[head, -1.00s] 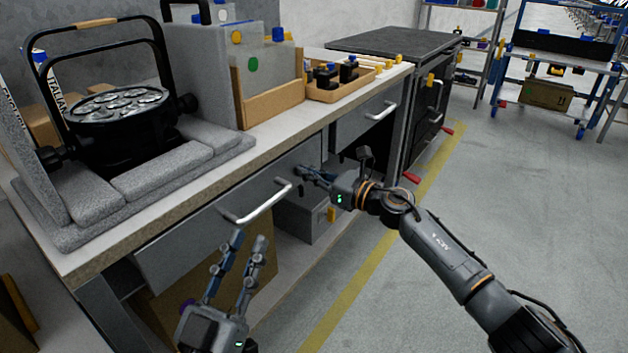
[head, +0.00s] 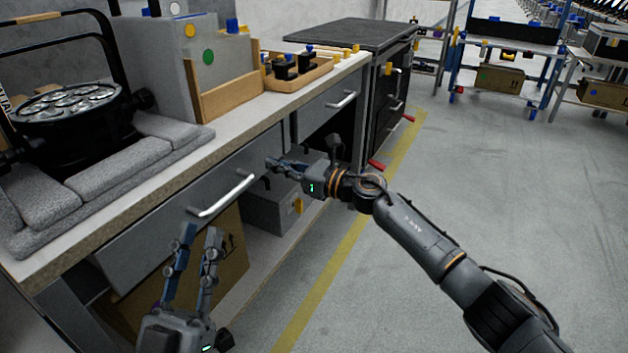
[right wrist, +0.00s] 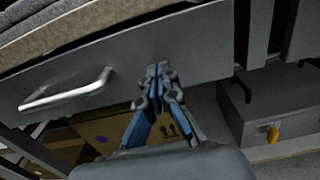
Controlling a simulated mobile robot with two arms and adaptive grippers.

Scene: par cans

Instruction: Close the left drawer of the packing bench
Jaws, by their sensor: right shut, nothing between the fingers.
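The left drawer's grey front (head: 150,242) sits under the worktop edge of the packing bench (head: 110,215), with a silver bar handle (head: 222,198). I cannot tell whether a gap remains behind the front. My right gripper (head: 269,163) is shut and empty at the right end of this front, right of the handle. In the right wrist view, its fingertips (right wrist: 159,70) overlap the drawer front (right wrist: 190,45), with the handle (right wrist: 68,92) to the left; contact is unclear. My left gripper (head: 198,236) is open and empty, below and in front of the handle.
The right drawer (head: 325,112) has its own handle. A grey box (head: 275,212) and a cardboard box (head: 232,255) stand under the bench. A black lamp (head: 70,115) in grey foam and a wooden tray (head: 300,78) are on top. The floor right of the yellow line is clear.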

